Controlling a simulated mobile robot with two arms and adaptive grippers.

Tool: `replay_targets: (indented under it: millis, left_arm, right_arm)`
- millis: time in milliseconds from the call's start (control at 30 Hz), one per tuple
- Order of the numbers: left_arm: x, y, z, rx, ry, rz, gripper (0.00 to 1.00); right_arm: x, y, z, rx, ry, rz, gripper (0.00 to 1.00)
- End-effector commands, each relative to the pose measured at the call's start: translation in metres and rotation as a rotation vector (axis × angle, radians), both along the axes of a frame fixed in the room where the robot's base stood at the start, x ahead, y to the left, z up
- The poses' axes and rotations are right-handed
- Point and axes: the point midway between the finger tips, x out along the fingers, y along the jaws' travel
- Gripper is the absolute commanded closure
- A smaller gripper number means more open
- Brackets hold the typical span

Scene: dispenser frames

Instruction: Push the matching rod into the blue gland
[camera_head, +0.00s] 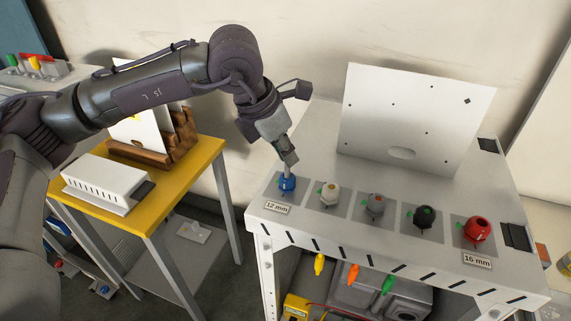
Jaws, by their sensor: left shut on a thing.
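The blue gland (287,184) stands at the left end of a row of glands on the grey bench, above a "12 mm" label (277,208). My left gripper (288,157) is directly above it, pointing down. It is shut on a thin pale rod (287,171), of which only a short piece shows below the fingers. The rod's lower end meets the top of the blue gland in this view; how deep it sits inside I cannot tell. My right gripper is not in view.
To the right stand a white gland (330,194), a grey gland (376,205), a black gland (425,216) and a red gland (477,230). A white panel (415,118) rises behind them. A yellow table (190,180) at left carries a white vented box (104,184).

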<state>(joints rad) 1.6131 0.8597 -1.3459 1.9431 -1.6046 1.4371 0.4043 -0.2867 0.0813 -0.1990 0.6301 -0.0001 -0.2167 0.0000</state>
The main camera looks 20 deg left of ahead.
Motion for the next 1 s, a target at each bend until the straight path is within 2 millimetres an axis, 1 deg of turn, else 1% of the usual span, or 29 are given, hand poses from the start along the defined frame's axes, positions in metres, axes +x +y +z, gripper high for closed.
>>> replay_targets:
  millis: [33,100,167,333,567,600,733,1000]
  left_arm:
    - [-0.001,0.001,-0.011,0.001,0.003,0.001,1.00]
    - [0.000,0.001,-0.022,0.001,0.003,0.001,1.00]
    - [0.000,0.001,-0.028,0.001,0.002,0.002,1.00]
    - [0.000,0.000,-0.028,-0.001,0.000,0.002,1.00]
    - [0.000,0.000,-0.032,0.000,0.001,0.002,1.00]
    - [0.000,0.000,-0.031,0.000,0.001,0.002,0.86]
    - [0.000,0.000,-0.030,0.000,0.001,0.002,0.64]
    - [0.000,0.000,-0.030,0.000,0.001,0.002,0.64]
  right_arm:
    - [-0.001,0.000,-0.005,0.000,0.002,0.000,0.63]
    - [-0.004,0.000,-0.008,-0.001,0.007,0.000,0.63]
    - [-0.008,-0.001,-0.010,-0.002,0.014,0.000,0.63]
    - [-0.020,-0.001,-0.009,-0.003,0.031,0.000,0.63]
    - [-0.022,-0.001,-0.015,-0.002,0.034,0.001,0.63]
    - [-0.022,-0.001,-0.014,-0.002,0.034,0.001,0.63]
    - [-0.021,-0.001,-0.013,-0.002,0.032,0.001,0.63]
    - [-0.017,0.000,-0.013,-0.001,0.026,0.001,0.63]
